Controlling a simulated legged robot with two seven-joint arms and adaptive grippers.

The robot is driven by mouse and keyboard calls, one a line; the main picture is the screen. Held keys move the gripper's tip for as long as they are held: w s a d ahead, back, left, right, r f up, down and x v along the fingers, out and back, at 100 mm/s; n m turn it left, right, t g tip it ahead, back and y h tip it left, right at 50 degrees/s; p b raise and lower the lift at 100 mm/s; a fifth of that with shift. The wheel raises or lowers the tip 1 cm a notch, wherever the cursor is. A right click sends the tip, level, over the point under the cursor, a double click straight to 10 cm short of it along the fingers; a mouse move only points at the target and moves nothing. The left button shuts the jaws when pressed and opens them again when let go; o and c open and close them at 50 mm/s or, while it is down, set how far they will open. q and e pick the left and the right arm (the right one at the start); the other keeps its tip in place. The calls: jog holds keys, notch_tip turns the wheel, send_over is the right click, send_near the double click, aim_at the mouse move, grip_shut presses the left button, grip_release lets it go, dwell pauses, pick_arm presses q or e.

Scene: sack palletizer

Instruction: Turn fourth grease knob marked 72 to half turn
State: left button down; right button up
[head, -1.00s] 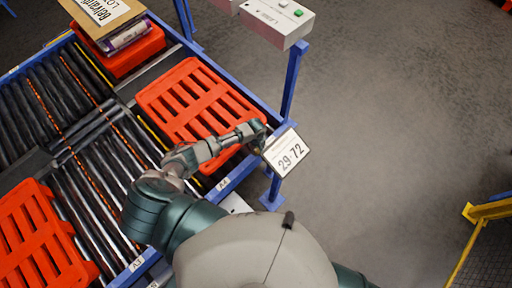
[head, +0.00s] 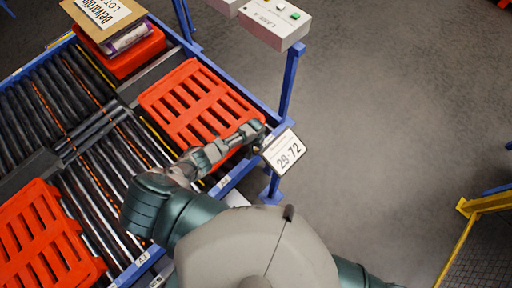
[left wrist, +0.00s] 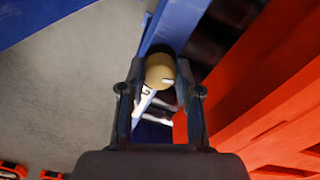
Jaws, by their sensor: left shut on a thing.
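A round tan knob (left wrist: 160,71) with a small white mark shows between the fingers in the left wrist view. My left gripper (left wrist: 158,92) is shut on it, one finger on each side. In the head view my left gripper (head: 257,137) is at the blue conveyor frame, beside a white tilted plate (head: 285,152) that reads 29-72. The knob is hidden there by the gripper. I cannot make out a row of other knobs. My right gripper is not in view.
A red slatted pallet (head: 200,103) lies on the rollers beside my left arm, another (head: 42,240) at the lower left. A blue post (head: 290,82) carries a control box (head: 276,22). Grey floor to the right is clear up to a yellow barrier (head: 458,245).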

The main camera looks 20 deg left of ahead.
pick_arm(q)
jog(key=m, duration=0.6)
jog(key=shift+w, duration=0.1)
jog(key=m, duration=0.6)
jog(key=shift+m, duration=0.4)
jog(key=m, duration=0.3)
jog(key=shift+m+b, duration=0.3)
jog(key=shift+b, duration=0.05)
jog(key=m, duration=0.3)
jog(key=shift+w+m+b, duration=0.1)
jog(key=shift+m+b, duration=0.2)
jog(key=m+b, duration=0.1)
jog(key=m, duration=0.5)
jog(key=shift+r, duration=0.1)
jog(key=shift+m, duration=0.3)
jog(key=c, duration=0.8)
grip_release()
